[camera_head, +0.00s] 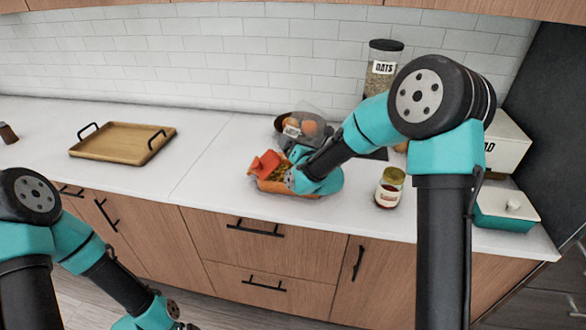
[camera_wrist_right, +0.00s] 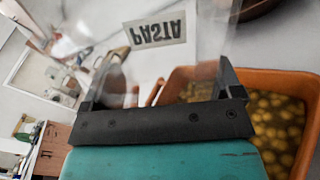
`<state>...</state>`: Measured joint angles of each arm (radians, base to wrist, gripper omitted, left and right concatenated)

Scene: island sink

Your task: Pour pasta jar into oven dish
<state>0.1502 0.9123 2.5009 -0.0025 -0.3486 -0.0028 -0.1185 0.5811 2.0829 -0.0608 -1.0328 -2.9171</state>
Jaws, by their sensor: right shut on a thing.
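The clear pasta jar (camera_wrist_right: 205,45) is between the fingers of my right gripper (camera_wrist_right: 162,88), which is shut on it. Its PASTA label reads upside down in the right wrist view, and the jar looks tipped over and see-through. In the head view the jar (camera_head: 316,113) shows above my right wrist, which hides the fingers. The orange oven dish (camera_head: 264,163) is on the counter under my right wrist, partly covered by it. Yellowish pasta pieces lie in the dish (camera_wrist_right: 284,76). Only my left wrist shows at the bottom edge; its fingers are out of frame.
A brown bowl (camera_head: 283,124) with round orange-brown items stands behind the jar. An oats jar (camera_head: 384,66) stands at the back. A small jar with a yellowish lid (camera_head: 390,187) is right of the dish. A teal box (camera_head: 507,212) is farther right. A wooden tray (camera_head: 118,143) is left; counter between is clear.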

